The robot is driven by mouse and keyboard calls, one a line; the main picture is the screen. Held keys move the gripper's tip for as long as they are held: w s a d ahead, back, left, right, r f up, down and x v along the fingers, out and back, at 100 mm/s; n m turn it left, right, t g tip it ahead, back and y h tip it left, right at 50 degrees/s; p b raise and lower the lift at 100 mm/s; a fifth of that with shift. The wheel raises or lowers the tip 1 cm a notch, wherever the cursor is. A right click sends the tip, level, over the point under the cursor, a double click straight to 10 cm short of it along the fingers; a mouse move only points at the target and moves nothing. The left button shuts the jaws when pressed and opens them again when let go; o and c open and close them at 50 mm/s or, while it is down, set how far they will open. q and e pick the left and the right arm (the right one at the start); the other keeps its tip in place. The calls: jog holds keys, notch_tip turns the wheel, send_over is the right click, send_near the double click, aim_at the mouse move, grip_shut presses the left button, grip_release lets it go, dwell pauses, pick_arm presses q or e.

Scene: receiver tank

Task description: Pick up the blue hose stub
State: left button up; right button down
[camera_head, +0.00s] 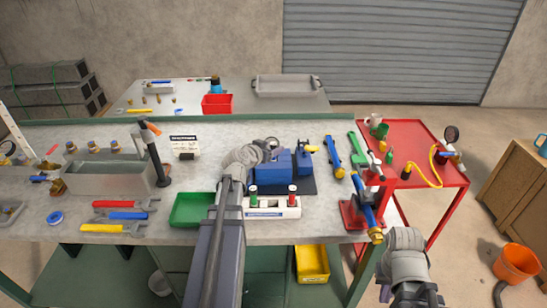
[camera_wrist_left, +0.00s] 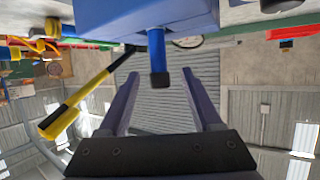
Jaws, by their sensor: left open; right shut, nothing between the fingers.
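The blue hose stub (camera_wrist_left: 157,55), a short blue tube with a black end, sticks out of a blue box-shaped body in the left wrist view, which is upside down. My left gripper (camera_wrist_left: 160,76) is open, its two fingers on either side of the stub's black end, apart from it. In the head view my left gripper (camera_head: 268,149) is over the blue body (camera_head: 277,166) on the bench; the stub is mostly hidden there behind the wrist. My right gripper (camera_head: 414,292) is shut and empty at the bottom edge, low beside the red cart, its tips cut off.
A green tray (camera_head: 191,209) and a white holder (camera_head: 272,208) stand in front of the blue body. A blue and yellow tool (camera_head: 335,157) lies to its right, near a red stand (camera_head: 352,215). A grey bin (camera_head: 105,178) and wrenches (camera_head: 125,204) are left. A red cart (camera_head: 440,180) stands right.

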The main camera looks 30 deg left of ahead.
pick_arm(q)
jog(key=b+x, duration=0.2)
jog(key=x, duration=0.3)
jog(key=shift+w, duration=0.1)
jog(key=shift+d, duration=0.1)
jog(key=shift+c, duration=0.6)
grip_shut()
